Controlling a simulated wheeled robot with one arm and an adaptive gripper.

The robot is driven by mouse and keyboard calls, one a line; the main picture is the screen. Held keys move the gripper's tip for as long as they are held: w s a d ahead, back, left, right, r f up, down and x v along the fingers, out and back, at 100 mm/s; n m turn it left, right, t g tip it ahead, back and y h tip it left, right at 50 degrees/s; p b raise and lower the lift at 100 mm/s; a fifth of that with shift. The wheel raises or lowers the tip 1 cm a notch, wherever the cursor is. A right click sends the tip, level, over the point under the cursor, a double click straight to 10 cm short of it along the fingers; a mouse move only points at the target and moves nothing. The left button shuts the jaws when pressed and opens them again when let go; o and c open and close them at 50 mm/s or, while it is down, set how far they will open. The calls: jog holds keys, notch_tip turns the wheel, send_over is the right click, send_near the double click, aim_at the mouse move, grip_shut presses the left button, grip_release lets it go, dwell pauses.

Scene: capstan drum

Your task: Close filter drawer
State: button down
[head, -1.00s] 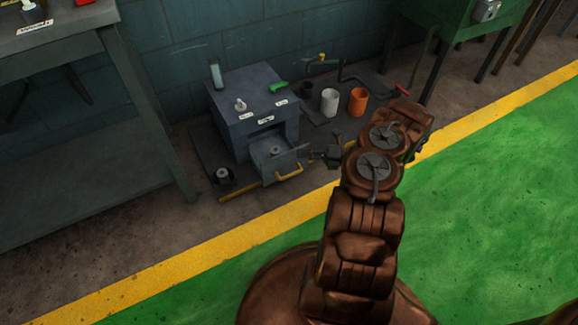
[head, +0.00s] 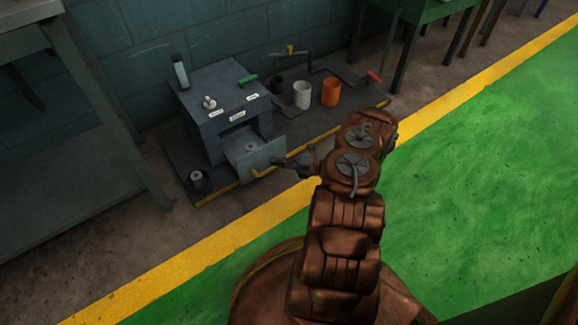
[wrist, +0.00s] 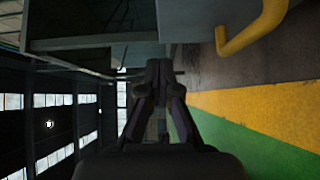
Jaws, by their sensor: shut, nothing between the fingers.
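The filter drawer (head: 250,150) sticks out of the front of a blue-grey box-shaped machine (head: 222,108), with a small round piece visible in it. Its yellow handle (head: 260,172) is on the front, and it shows large at the upper right of the wrist view (wrist: 252,28). My gripper (head: 281,165) is shut and empty, just right of the drawer front; I cannot tell whether it touches. In the wrist view the closed fingers (wrist: 160,72) point past the handle, which lies to their right.
A white cup (head: 302,94) and an orange cup (head: 330,93) stand on the machine's base plate. A dark pot (head: 198,182) stands left of the drawer. A grey bench (head: 95,115) is at left, a green one (head: 425,10) behind. The green floor is clear.

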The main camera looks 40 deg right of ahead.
aim_at(255, 152)
jog(key=w, duration=0.1)
jog(key=w+a+b, duration=0.1)
jog(key=w, duration=0.1)
jog(key=w+b, duration=0.1)
jog(key=shift+w+a+f, duration=0.2)
jog(key=shift+w+a, duration=0.05)
jog(key=shift+w, duration=0.05)
jog(key=shift+w+d+r, duration=0.1)
jog(key=shift+w+r, duration=0.05)
jog(key=shift+w, duration=0.5)
